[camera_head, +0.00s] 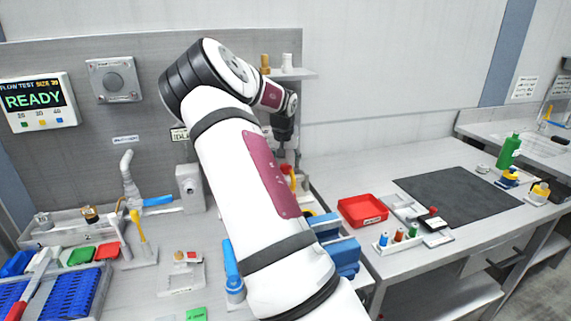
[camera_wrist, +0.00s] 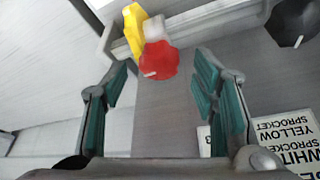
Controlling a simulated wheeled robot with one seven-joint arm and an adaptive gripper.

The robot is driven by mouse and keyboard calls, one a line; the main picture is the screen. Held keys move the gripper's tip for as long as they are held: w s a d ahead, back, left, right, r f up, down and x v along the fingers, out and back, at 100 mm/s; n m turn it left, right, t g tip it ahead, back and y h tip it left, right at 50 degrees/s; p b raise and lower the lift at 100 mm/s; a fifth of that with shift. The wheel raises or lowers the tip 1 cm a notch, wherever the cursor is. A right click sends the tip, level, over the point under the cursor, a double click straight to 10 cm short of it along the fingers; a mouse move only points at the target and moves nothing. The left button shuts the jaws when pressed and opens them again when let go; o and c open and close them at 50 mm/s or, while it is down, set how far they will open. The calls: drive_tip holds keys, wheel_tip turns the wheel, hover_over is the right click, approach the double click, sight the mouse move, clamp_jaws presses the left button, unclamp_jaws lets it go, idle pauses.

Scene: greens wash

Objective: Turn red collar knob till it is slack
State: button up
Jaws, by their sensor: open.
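In the wrist view the red collar knob (camera_wrist: 158,60) sits beyond my fingertips, on a pale stem in front of a grey rail. It has a lobed rim and a white mark at its lower left. My gripper (camera_wrist: 165,85) is open, its teal pads on either side of the line toward the knob, with nothing between them. A yellow part (camera_wrist: 134,28) stands just left of the knob. In the head view my arm hides most of this spot; a small red piece (camera_head: 286,169) and a bit of yellow show beside the arm.
A dark knob (camera_wrist: 292,22) is at the upper right of the wrist view. A label card (camera_wrist: 275,145) lies below it. In the head view a red tray (camera_head: 363,211) and a dark mat (camera_head: 455,195) are on the right bench. A blue vise (camera_head: 340,250) stands close beside my arm.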

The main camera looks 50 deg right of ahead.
drive_tip(key=shift+w+d+f, duration=0.1)
drive_tip(key=shift+d+f, duration=0.15)
drive_tip(key=shift+f, duration=0.25)
drive_tip(key=c, duration=1.2)
drive_tip(key=shift+o, duration=0.2)
drive_tip(key=shift+m, duration=0.3)
